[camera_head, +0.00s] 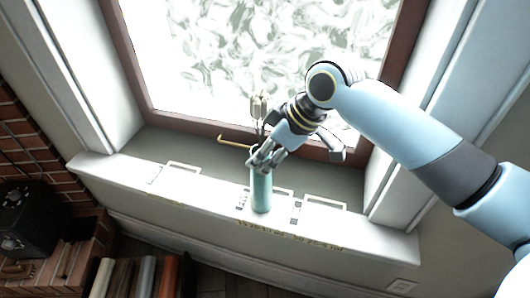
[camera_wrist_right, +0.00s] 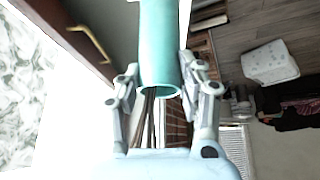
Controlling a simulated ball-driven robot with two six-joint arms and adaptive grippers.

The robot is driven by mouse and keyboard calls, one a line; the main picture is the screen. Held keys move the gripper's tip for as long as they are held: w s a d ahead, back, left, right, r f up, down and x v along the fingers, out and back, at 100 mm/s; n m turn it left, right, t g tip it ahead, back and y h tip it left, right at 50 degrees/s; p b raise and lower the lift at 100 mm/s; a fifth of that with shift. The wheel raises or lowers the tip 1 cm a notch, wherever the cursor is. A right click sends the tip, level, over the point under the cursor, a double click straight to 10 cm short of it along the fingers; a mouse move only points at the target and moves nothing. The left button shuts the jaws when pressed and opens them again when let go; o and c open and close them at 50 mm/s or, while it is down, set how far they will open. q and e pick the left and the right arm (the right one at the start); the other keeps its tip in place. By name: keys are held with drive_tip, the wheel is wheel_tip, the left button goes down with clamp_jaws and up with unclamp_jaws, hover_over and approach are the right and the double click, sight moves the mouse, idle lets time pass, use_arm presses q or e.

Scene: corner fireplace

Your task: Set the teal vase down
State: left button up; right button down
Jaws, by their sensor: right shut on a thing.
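The teal vase (camera_head: 262,192) is a slim cylinder, upright at the white window sill (camera_head: 130,181) in the head view. I cannot tell for sure whether its base touches the sill. My right gripper (camera_head: 262,162) is shut on the vase near its top. In the right wrist view the vase (camera_wrist_right: 159,45) sits between the two fingers of the gripper (camera_wrist_right: 160,85), with its open rim towards the camera. Thin dark stems come out of the vase's mouth, with a pale bloom (camera_head: 258,106) above it in the head view. My left gripper is not in view.
The window (camera_head: 260,50) with a brown frame and a brass handle (camera_head: 236,143) stands just behind the vase. Pale rectangular outlines mark the sill on both sides. Books (camera_head: 135,278) and a dark box (camera_head: 28,220) are at lower left. The sill's left part is clear.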

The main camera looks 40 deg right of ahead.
drive_tip(key=c, duration=0.8)
unclamp_jaws()
drive_tip(key=shift+f, duration=0.1)
drive_tip(key=p+v, duration=0.1)
drive_tip(key=v, duration=1.1)
drive_tip(key=shift+s, duration=0.1)
